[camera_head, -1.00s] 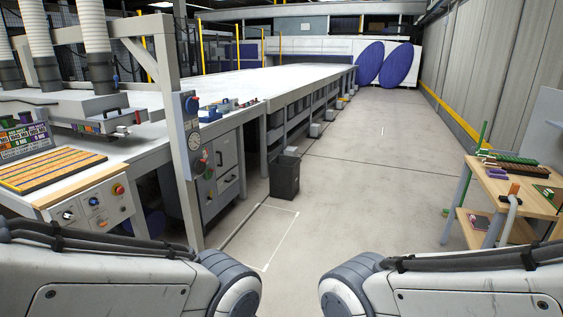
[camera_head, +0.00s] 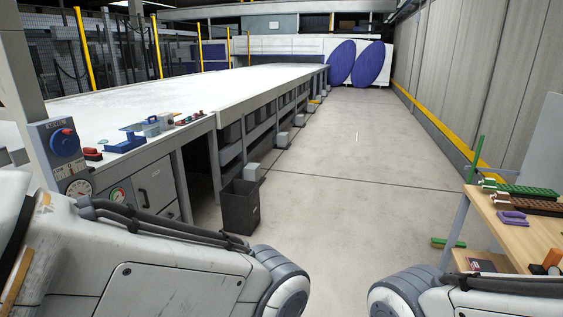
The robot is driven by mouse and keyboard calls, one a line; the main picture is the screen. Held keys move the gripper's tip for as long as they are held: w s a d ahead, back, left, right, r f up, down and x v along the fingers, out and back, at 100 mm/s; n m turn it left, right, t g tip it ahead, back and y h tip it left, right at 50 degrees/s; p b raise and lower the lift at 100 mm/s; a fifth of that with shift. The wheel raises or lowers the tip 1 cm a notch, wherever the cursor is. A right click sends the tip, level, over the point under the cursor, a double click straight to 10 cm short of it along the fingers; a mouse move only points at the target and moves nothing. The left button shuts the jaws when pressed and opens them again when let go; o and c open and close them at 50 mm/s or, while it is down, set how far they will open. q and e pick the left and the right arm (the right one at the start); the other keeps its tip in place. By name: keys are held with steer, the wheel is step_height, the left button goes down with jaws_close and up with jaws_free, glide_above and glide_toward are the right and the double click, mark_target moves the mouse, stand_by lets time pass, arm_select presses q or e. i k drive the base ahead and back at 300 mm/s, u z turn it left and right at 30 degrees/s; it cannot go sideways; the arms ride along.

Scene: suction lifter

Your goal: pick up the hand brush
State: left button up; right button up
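On the wooden worktable (camera_head: 535,240) at the right lie a long green-topped, brush-like piece (camera_head: 525,190) and a brown brush-like piece (camera_head: 530,206) close beside it. Either could be the hand brush; they are too small to tell for sure. A purple piece (camera_head: 512,218) lies in front of them. Both of my arms show only as links at the bottom of the view. Neither gripper is in view, so what they hold cannot be seen.
A green broom (camera_head: 448,243) stands by the worktable, its head on the floor. A black bin (camera_head: 241,206) stands beside the long white table (camera_head: 250,85) at the left. Blue and red tools (camera_head: 125,141) lie on that table. The aisle floor (camera_head: 350,200) between is clear.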

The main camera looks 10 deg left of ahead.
mark_target(90, 154)
steer(key=u, duration=0.55)
steer(key=i, duration=1.55)
steer(key=u, duration=1.2)
steer(key=i, duration=0.4)
steer(key=u, duration=0.1)
